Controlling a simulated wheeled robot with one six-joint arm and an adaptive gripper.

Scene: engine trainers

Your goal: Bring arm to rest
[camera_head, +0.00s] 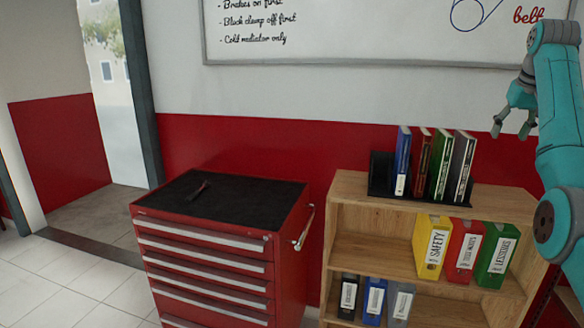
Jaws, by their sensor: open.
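My arm (561,110) is teal with grey joints and reaches up along the right edge of the head view, bending over at the top. My gripper (511,130) hangs at upper right, pointing down, its grey fingers apart and nothing between them. It shows in front of the red wall, up and to the right of the bookshelf's top. Part of the arm is cut off by the right edge.
A red tool cabinet (205,273) with a black top carries a small dark tool (198,190). A wooden bookshelf (345,195) holds several binders, with books in a black rack (380,178) on top. A whiteboard (350,30) hangs behind. A doorway opens at left; pale floor (60,285) there is clear.

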